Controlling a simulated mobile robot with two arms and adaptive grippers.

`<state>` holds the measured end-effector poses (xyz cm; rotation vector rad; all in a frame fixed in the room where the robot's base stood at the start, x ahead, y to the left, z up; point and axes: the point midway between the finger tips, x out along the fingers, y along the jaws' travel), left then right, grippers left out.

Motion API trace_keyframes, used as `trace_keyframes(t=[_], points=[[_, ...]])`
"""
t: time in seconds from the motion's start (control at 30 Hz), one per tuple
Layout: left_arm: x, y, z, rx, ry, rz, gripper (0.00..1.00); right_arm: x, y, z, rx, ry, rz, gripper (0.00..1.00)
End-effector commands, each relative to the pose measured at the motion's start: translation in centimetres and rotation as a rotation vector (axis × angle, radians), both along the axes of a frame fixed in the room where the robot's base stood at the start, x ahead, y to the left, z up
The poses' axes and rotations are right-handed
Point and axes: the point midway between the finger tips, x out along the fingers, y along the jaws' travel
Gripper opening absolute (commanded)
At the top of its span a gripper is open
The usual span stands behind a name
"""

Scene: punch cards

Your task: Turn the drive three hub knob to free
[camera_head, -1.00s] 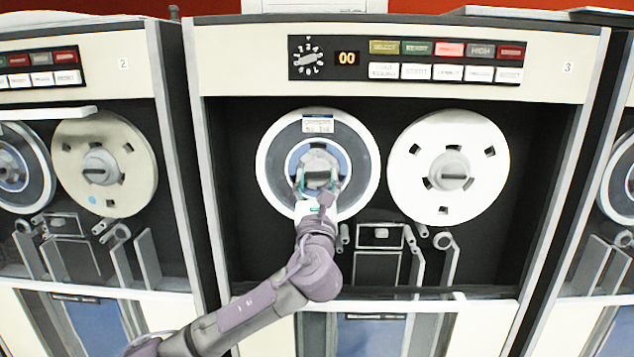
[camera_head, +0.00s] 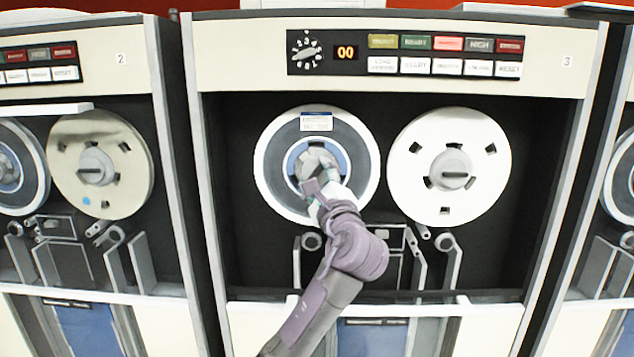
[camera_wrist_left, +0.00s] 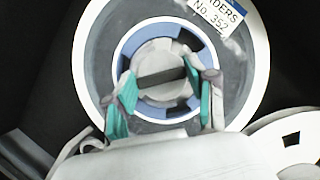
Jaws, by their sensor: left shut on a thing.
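Drive three (camera_head: 400,28) is the cabinet marked 3 in the middle of the head view. Its left reel (camera_head: 268,150) has a dark tape pack, a blue ring and a white label at the top. The hub knob (camera_head: 316,160) at its centre is grey, partly hidden by my gripper. My left gripper (camera_head: 324,180) reaches it from below and is shut on it. In the left wrist view, the teal-padded fingers (camera_wrist_left: 168,84) stand on either side of the round knob (camera_wrist_left: 158,57), whose dark grip bar lies slightly tilted between them. My right gripper is not in view.
A white reel (camera_head: 405,165) with its own hub knob sits to the right on the same drive. Tape guides (camera_head: 448,260) stand below the reels. A button panel (camera_head: 445,55) lies above. Drive two (camera_head: 60,110) is at the left, with a dark gap between cabinets.

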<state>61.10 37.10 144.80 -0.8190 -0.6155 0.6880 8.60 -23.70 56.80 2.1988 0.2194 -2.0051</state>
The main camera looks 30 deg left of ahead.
Motion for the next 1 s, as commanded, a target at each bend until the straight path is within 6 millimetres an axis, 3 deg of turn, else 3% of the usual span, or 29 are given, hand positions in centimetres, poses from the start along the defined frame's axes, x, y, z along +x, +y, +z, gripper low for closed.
trace_keyframes(t=[0.5, 1.0], points=[[0.06, -0.08, 0.14, -0.385, -0.233, 0.0, 0.21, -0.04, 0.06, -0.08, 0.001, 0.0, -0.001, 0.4], [0.05, -0.06, 0.13, -0.539, -0.328, 0.0, 0.21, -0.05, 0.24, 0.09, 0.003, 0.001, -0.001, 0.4]])
